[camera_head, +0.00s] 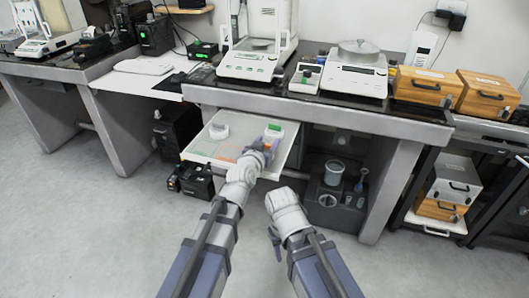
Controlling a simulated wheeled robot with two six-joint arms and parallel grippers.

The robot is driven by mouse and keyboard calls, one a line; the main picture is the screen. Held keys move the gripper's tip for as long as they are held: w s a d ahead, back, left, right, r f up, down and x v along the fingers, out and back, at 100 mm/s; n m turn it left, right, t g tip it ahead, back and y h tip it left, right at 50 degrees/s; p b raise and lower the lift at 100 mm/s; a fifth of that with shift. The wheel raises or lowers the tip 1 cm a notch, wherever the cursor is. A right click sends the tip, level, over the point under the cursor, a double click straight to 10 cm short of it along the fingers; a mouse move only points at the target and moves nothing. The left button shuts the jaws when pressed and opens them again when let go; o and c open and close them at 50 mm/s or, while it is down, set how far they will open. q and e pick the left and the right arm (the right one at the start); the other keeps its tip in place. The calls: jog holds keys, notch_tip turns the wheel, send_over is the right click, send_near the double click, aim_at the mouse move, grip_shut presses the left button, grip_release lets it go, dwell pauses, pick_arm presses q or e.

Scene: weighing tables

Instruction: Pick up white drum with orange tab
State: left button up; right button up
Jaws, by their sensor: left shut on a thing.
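My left gripper (264,151) is over the right part of a pulled-out white shelf (206,153) below the bench. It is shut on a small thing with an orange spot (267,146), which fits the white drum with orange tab. The jaws and wrist hide most of its body, and I cannot tell whether it touches the shelf. A white round container (219,130) stands on the shelf's left part. A white and green item (274,132) is just behind the gripper. My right gripper (274,243) hangs low in front of the shelf, and its jaws are too unclear to read.
The bench above holds a balance with a glass shield (252,65), another balance (352,78) and wooden boxes (421,86). Black boxes (196,182) lie under the shelf at left. A dark crate with vessels (335,200) stands at right. The floor in front is clear.

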pick_arm(q)
jog(key=shift+f, duration=0.1)
notch_tip(320, 180, up, 9)
jog(key=p, duration=0.9)
notch_tip(320, 180, up, 24)
jog(key=p, duration=2.4)
